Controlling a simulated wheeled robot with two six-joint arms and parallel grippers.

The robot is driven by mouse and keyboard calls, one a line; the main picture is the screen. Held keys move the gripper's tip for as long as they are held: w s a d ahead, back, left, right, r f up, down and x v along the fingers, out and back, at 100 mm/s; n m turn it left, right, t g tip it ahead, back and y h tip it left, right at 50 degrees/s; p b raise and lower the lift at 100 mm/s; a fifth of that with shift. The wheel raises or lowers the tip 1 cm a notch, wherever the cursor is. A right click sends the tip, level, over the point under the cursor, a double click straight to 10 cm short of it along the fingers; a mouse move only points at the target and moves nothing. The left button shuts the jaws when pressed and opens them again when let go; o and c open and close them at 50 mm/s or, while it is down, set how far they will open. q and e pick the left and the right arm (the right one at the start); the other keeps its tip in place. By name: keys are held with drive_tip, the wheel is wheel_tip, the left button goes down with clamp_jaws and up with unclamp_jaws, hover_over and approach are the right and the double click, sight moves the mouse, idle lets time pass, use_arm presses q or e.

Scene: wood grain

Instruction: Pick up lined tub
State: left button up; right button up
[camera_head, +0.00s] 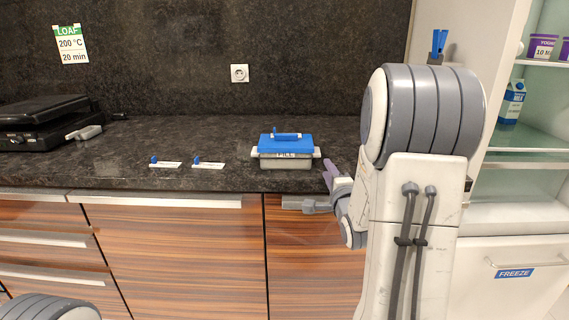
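A tub (286,161) with a blue lid, a pale translucent body and light side handles stands upright on the dark countertop near its front edge. A small label is on its front, too small to read surely. My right gripper (311,188) is at the counter's front edge, just below and to the right of the tub. Its two fingers are spread apart, with nothing seen between them. It looks apart from the tub. Only a rounded grey part of my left arm shows at the bottom left; its gripper is out of view.
Two small white tags with blue clips (207,165) lie left of the tub. A black press-like appliance (42,122) stands at the far left. A wall socket (239,73) is behind. An open shelf unit (520,140) with cartons is at the right. Wooden drawers (170,250) are below.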

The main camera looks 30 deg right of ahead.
sight(320, 156)
drive_tip(key=x, duration=0.9)
drive_tip(key=shift+w+d, duration=0.15)
drive_tip(key=shift+w, duration=0.2)
clamp_jaws()
idle(1.0)
